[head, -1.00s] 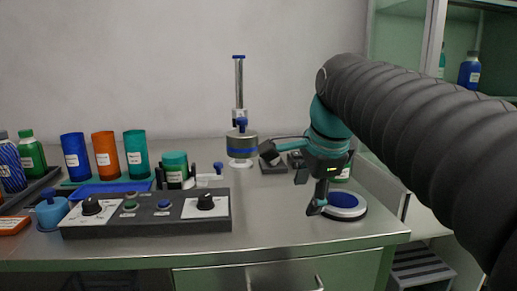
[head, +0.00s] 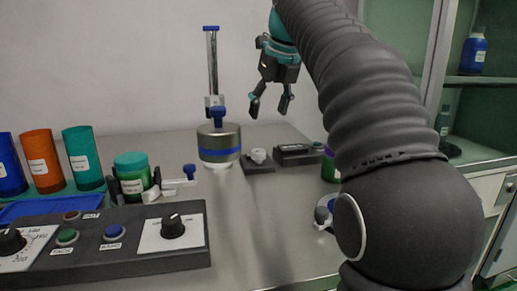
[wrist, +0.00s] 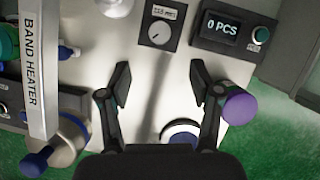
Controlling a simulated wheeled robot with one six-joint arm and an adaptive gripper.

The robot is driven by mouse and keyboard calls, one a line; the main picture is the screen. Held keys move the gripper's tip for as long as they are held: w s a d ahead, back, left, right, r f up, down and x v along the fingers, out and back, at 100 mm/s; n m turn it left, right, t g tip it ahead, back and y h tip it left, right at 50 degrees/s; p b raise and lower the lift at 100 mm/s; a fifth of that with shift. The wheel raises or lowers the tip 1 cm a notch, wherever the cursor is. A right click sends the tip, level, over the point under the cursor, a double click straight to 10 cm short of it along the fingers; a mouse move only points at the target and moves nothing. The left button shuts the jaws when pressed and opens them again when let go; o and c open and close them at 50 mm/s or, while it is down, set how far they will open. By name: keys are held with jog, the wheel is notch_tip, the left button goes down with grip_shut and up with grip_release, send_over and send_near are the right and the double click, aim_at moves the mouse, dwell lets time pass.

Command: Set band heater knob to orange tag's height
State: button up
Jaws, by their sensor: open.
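The band heater stand has an upright metal post (head: 213,65) with a blue cap. A steel cylinder (head: 219,150) with a blue band is at its foot, and a blue knob (head: 218,114) is just above it. In the wrist view, a pale bar (wrist: 38,70) at left reads BAND HEATER, with the blue knob (wrist: 36,162) near its lower end. I cannot make out an orange tag in the current views. My gripper (head: 269,106) is open and empty, raised right of the post and apart from it. In the wrist view, its fingers (wrist: 160,82) are spread.
A control panel (head: 110,262) with dials and buttons lies front left. Blue, orange (head: 41,165) and teal cups stand behind it. A small dial box (wrist: 158,30) and a 0 PCS counter (wrist: 230,30) sit right of the stand. A purple-topped jar (wrist: 240,105) is near one finger.

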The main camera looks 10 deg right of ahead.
aim_at(259, 150)
jog(key=b+x, duration=0.3)
jog(key=x, duration=0.9)
jog(key=shift+f, duration=0.1)
jog(key=c, duration=1.1)
jog(key=shift+c, duration=0.2)
jog(key=shift+n+p, duration=0.4)
